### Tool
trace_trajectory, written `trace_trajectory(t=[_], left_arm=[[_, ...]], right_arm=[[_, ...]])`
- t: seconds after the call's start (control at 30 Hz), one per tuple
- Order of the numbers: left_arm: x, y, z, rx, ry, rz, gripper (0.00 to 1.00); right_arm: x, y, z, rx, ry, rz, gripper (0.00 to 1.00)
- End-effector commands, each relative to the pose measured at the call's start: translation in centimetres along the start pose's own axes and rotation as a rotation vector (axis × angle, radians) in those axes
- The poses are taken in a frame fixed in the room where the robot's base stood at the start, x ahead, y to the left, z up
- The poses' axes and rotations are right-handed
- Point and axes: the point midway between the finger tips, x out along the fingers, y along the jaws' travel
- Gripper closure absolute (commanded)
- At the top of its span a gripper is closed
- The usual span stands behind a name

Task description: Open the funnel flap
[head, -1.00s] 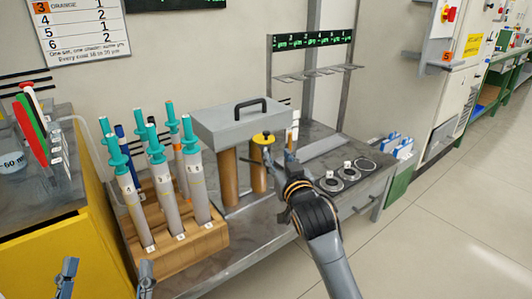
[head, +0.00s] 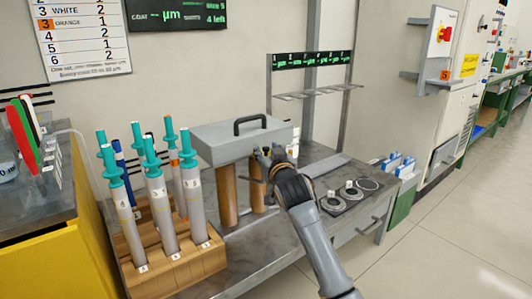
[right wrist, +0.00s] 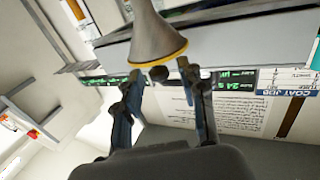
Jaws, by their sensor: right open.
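In the right wrist view, a grey-brown cone with a yellow rim (right wrist: 155,30), which looks like the funnel, hangs in from the top edge. A small dark round knob (right wrist: 158,74) shows just past its rim. My right gripper (right wrist: 158,92) is open, with one finger on each side of the knob; I cannot tell whether either finger touches it. In the head view my right gripper (head: 263,158) is at the front right of the grey box with a black handle (head: 222,145) and hides the funnel. A flap cannot be made out. My left gripper is out of view.
Brown cylinders (head: 228,195) stand under the grey box. A wooden rack (head: 180,272) with several teal-topped tubes stands to the left on the grey bench (head: 262,250). Round dishes (head: 350,193) sit right of my arm. A metal stand (head: 312,92) rises behind.

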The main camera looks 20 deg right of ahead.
Motion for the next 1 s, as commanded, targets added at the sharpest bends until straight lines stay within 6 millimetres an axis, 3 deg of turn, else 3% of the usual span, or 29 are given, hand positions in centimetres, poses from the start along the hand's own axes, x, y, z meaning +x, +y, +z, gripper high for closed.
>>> trace_trajectory(t=[0.2, 0.5, 0.7, 1.0], left_arm=[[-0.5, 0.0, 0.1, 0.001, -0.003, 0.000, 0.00], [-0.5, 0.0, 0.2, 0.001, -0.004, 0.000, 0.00], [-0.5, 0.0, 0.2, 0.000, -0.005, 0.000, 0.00], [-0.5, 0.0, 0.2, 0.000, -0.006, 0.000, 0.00]], right_arm=[[1.4, 0.0, 0.0, 0.000, 0.001, 0.000, 0.60], [1.6, 0.0, 0.0, 0.000, 0.000, 0.000, 0.60], [1.6, 0.0, 0.0, 0.000, 0.000, 0.000, 1.00], [1.6, 0.0, 0.0, 0.001, -0.001, 0.000, 1.00]])
